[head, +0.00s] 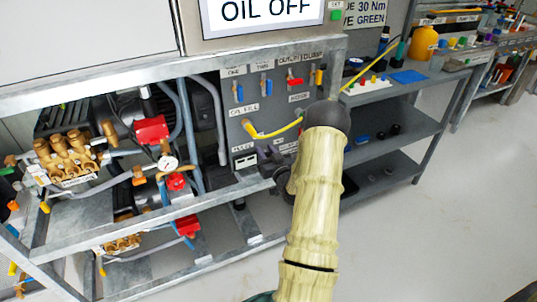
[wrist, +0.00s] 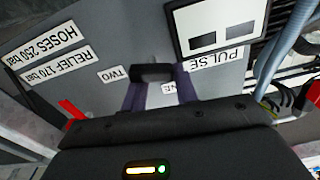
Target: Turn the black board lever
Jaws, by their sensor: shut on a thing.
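The black board lever (wrist: 152,72) shows in the wrist view as a dark piece between my fingertips, near the labels TWO and PULSE. My gripper (wrist: 158,90) is shut on it, one finger on each side. In the head view my gripper (head: 275,168) is at the lower right of the grey board (head: 236,128), and my arm covers part of that area. The lever cannot be made out clearly in the head view. How far it is turned cannot be told.
Blue, red and orange levers (head: 295,83) are higher on the board, above a yellow hose (head: 270,132). The pump frame (head: 120,202) with brass pumps (head: 68,157) stands at left. A grey shelf bench (head: 400,128) is at right. The floor at right is clear.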

